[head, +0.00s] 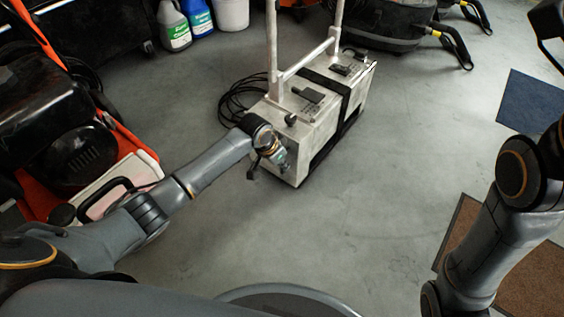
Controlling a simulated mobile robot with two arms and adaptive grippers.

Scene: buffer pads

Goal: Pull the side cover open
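A pale metal box-shaped machine (325,125) with an upright tubular handle stands on the floor in the upper middle. A black band crosses its top and side. My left gripper (268,168) is at the machine's near left end, in front of its end face. The gripper and wrist hide part of that face. A separate side cover cannot be made out clearly. I cannot tell whether the fingers touch the machine or are open or shut.
A black cable (236,101) lies coiled left of the machine. Orange and black equipment (70,140) stands at the left. Bottles (174,27) and a white bucket (231,14) stand at the back. A blue mat (535,103) and a brown mat (535,275) lie right. The middle floor is clear.

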